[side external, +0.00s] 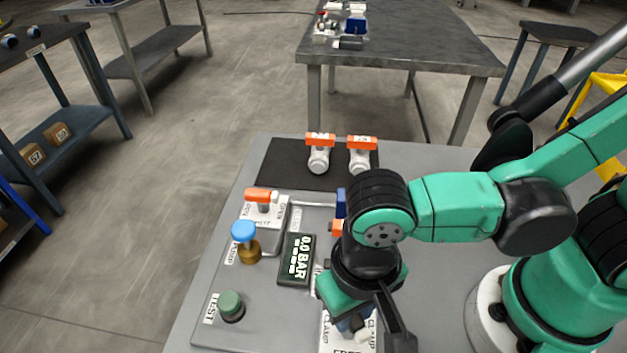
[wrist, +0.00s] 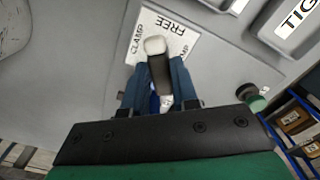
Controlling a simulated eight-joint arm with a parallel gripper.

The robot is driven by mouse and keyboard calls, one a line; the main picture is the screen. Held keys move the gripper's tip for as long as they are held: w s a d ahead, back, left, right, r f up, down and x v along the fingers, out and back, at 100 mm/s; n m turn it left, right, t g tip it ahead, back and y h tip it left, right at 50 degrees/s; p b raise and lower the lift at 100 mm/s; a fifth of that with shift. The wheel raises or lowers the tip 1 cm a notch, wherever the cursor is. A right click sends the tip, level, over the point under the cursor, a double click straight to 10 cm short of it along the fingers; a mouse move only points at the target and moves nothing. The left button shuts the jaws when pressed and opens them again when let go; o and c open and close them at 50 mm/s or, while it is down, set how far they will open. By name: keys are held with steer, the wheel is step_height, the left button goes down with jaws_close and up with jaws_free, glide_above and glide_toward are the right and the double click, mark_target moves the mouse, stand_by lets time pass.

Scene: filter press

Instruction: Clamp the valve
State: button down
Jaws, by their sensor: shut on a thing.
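In the wrist view, a dark lever with a white rounded end (wrist: 155,46) stands over a white plate (wrist: 187,46) marked FREE and CLAMP. My gripper (wrist: 160,68) is shut on the lever, its blue fingers on either side. In the side view, my gripper (side external: 352,325) is low over the same plate (side external: 334,340), partly hiding the lever. A small orange part (side external: 336,228) and a blue part (side external: 341,203) show beside my arm; I cannot tell whether a valve is held there. Two white valves with orange handles (side external: 319,155) (side external: 361,155) stand on a dark mat (side external: 275,165).
Left of my gripper are a dark display reading 0.0 BAR (side external: 296,258), a blue-topped brass knob (side external: 246,240), a green TEST button (side external: 231,305) and an orange handle (side external: 260,196). Another table (side external: 420,50) stands behind.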

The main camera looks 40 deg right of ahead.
steer(key=n, duration=0.5)
steer(key=shift+n, duration=0.3)
steer(key=n, duration=0.5)
steer(key=shift+n, duration=0.4)
steer(key=c, duration=0.7)
jaws_free()
steer(key=shift+r, duration=2.8)
